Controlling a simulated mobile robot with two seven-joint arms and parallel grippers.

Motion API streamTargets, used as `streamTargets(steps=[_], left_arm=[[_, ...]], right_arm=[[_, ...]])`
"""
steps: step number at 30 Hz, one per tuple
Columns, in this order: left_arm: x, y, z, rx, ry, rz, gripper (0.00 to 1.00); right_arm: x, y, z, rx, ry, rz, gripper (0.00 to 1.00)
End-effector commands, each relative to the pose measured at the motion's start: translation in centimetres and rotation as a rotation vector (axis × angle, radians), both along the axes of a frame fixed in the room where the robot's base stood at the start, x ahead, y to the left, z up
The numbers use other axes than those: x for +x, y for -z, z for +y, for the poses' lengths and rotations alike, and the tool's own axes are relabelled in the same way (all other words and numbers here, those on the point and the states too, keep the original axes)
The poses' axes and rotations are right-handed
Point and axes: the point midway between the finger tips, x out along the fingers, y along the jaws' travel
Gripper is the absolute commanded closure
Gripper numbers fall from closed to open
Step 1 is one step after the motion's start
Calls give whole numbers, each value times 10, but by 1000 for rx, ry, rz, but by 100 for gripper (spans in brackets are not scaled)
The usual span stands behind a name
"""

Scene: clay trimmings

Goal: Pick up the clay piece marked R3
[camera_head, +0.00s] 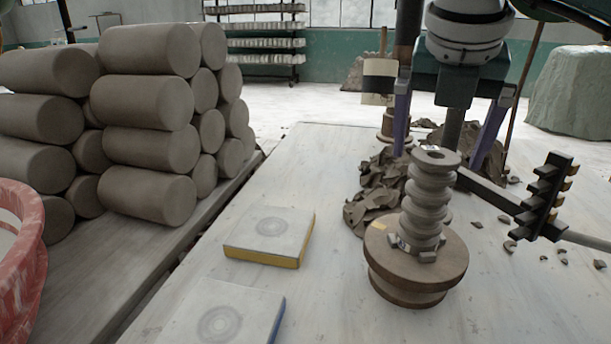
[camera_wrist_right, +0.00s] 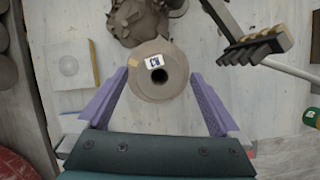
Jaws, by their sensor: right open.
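A ribbed grey clay column (camera_head: 425,205) with a hole in its top stands upright on a round brown stand (camera_head: 400,280). A small white tag and a yellowish tag show by its foot. In the right wrist view, a round grey-brown shape (camera_wrist_right: 152,92) with a dark hole and a white label lies between my fingers. I cannot read R3 on any label with certainty. My right gripper (camera_head: 438,160) is open and points down, its purple fingers apart around the column's top in the head view. It also shows open in the wrist view (camera_wrist_right: 160,73). My left gripper is out of view.
A heap of clay trimmings (camera_head: 375,190) lies just behind the stand. A black toothed rack (camera_head: 547,200) stands to the right among loose crumbs. Two square slabs, one yellow-edged (camera_head: 265,241), lie on the left. Clay cylinders (camera_head: 150,150) are stacked beyond the table's left edge.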

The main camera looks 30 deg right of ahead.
Motion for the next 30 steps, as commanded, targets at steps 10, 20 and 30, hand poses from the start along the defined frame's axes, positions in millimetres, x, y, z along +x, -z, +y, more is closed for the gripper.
streamTargets(steps=[10,20,30], left_arm=[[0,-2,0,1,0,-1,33],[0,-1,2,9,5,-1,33],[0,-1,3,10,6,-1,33]], right_arm=[[12,47,-12,2,-3,5,0],[16,61,-17,3,-6,1,0],[16,60,-16,3,-6,1,34]])
